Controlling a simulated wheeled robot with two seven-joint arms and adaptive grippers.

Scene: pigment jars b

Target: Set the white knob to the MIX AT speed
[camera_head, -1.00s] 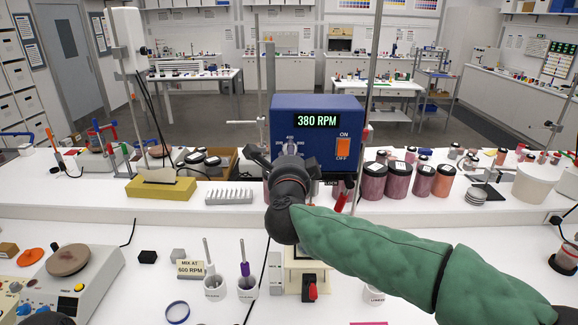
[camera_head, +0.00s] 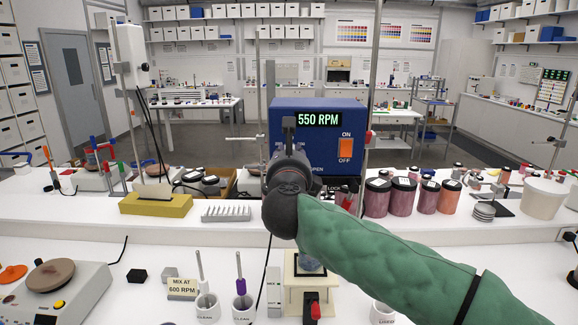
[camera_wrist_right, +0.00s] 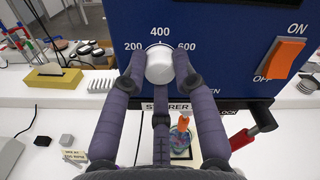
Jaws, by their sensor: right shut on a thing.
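The blue stirrer box (camera_head: 296,112) stands at the centre, and its display (camera_head: 319,119) reads 550 RPM. The white knob (camera_wrist_right: 160,66) shows in the right wrist view, below a dial marked 200, 400 and 600. My right gripper (camera_wrist_right: 159,76) is shut on the knob, with a finger on each side. In the head view my right gripper (camera_head: 289,150) hides the knob. A small sign (camera_head: 182,288) reads MIX AT 600 RPM. My left gripper is not in view.
An orange ON/OFF switch (camera_head: 345,148) is on the box, right of the knob. A red-handled lever (camera_wrist_right: 241,139) is below right. Pigment jars (camera_head: 403,197) stand right of the box. Cups with tools (camera_head: 241,307) stand in front.

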